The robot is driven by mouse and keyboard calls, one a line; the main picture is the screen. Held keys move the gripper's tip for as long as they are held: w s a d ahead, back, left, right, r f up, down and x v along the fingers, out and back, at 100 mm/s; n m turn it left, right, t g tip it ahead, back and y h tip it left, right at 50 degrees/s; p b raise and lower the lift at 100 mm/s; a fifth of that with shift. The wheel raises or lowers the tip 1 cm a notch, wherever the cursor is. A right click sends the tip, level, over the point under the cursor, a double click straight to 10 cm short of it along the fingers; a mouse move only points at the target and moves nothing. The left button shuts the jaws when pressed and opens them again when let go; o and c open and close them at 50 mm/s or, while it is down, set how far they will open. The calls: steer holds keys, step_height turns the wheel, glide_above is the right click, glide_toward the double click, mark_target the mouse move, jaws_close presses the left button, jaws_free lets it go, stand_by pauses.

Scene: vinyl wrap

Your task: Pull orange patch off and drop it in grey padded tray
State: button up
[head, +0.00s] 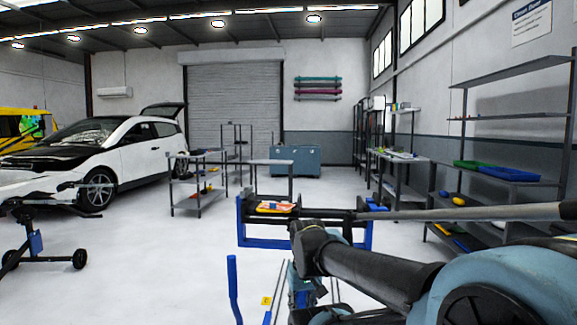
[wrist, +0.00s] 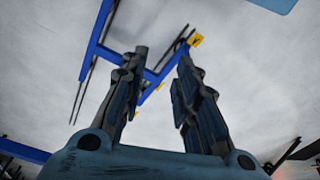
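An orange and yellow flat piece (head: 276,207), probably the orange patch, lies on top of a blue stand with dark bars (head: 265,242) in the head view. It is small there, and I cannot tell how it is attached. My gripper (wrist: 163,58) shows in the wrist view with its two dark fingers apart and nothing between them. Beyond the fingers are blue frame bars and pale floor; the orange piece is not seen there. In the head view my arm hides the fingertips. I cannot make out a grey padded tray in either view.
Shelves (head: 512,174) with green and blue trays line the right wall. A white car (head: 130,150) stands at left behind a wheeled stand (head: 35,243). A low shelf unit (head: 198,185) stands behind the blue stand. The floor at left centre is clear.

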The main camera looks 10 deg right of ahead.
steer(key=shift+a, duration=0.1)
step_height(320, 180, up, 36)
steer(key=m+y, duration=0.4)
steer(key=m, duration=2.1)
glide_above(271, 205)
steer(key=s+d, duration=0.4)
steer(key=d, duration=0.3)
steer(key=x, duration=1.7)
steer(key=shift+w, duration=0.2)
